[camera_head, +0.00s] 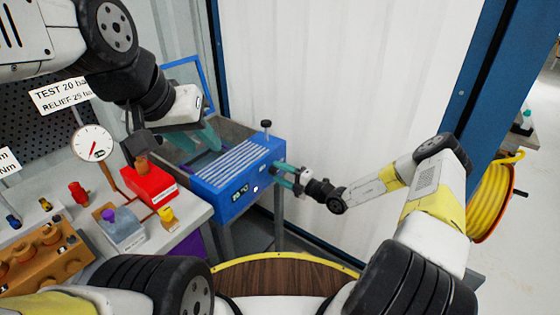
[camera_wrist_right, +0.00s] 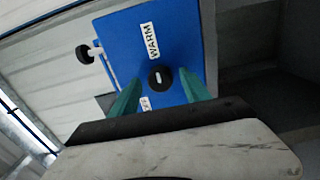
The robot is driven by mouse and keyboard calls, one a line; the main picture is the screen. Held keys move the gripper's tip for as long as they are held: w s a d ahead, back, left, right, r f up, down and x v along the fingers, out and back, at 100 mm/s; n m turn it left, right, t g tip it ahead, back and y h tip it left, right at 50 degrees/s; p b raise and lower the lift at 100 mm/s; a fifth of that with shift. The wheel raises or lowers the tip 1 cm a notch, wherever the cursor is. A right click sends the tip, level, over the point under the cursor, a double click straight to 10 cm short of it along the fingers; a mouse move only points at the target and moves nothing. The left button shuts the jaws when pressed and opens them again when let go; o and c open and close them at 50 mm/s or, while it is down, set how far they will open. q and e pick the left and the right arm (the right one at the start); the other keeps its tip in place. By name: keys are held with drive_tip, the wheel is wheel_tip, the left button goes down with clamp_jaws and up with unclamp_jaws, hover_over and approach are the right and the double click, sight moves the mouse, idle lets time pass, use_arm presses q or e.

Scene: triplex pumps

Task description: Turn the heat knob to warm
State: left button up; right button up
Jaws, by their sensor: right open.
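The blue heater box (camera_head: 235,185) has a slatted top and stands right of the grey bench. In the right wrist view, the round black heat knob (camera_wrist_right: 160,77) sits on its blue side face (camera_wrist_right: 178,30). The knob has a short white mark. A WARM label (camera_wrist_right: 152,41) is above it, and a partly hidden label is below. My right gripper (camera_wrist_right: 160,88) is open, with one teal finger on each side of the knob; I cannot tell whether they touch it. In the head view my right gripper (camera_head: 284,176) is at the box's right side. My left gripper (camera_head: 205,138) hangs over the box's far left part; its jaw gap is unclear.
A black-topped post (camera_head: 266,124) rises from the box. A raised blue frame (camera_head: 188,72) stands behind it. The bench at left holds a red block (camera_head: 150,184), a gauge (camera_head: 93,143) and fittings. A yellow hose reel (camera_head: 494,198) is at right.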

drive_tip(key=v, duration=0.7)
drive_tip(key=shift+s+d, duration=0.2)
drive_tip(key=shift+d, duration=0.15)
